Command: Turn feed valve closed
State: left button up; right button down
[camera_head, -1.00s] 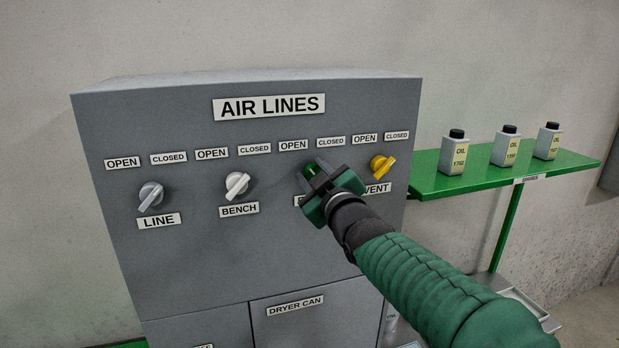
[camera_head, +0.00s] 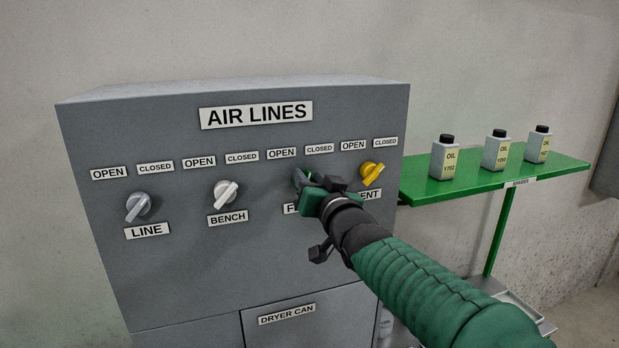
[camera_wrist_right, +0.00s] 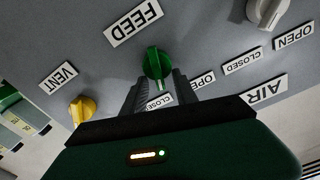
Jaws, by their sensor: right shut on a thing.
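The feed valve is a green knob (camera_wrist_right: 156,64) on the grey panel, between the FEED label (camera_wrist_right: 134,22) and its CLOSED label (camera_wrist_right: 159,102) in the right wrist view. Its ridge runs roughly up and down there, with the lower end toward the CLOSED label. My right gripper (camera_wrist_right: 157,82) is shut on the knob, one finger on each side. In the head view, my right gripper (camera_head: 308,184) covers most of the green knob (camera_head: 299,178) and part of the FEED label (camera_head: 290,209). My left gripper is not in view.
The yellow vent knob (camera_head: 372,173) is close on the right of my gripper. The white bench knob (camera_head: 226,194) and grey line knob (camera_head: 138,207) are to the left. A green shelf (camera_head: 470,186) with oil bottles (camera_head: 497,150) stands right of the panel.

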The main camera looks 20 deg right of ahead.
notch_tip(320, 180, down, 2)
jog(key=m+p, duration=0.1)
jog(key=m, duration=0.4)
jog(key=shift+d+f+g, duration=0.1)
jog(key=shift+g, duration=0.2)
jog(key=shift+m, duration=0.4)
jog(key=c, duration=1.3)
grip_release()
jog(key=shift+o, duration=1.1)
jog(key=shift+a, duration=0.2)
jog(key=shift+o, duration=0.9)
jog(key=shift+w+a, duration=0.15)
jog(key=shift+w, duration=0.1)
jog(key=shift+w+a, duration=0.25)
jog(key=shift+w, duration=0.05)
jog(key=shift+s+r, duration=0.1)
jog(key=shift+r, duration=0.1)
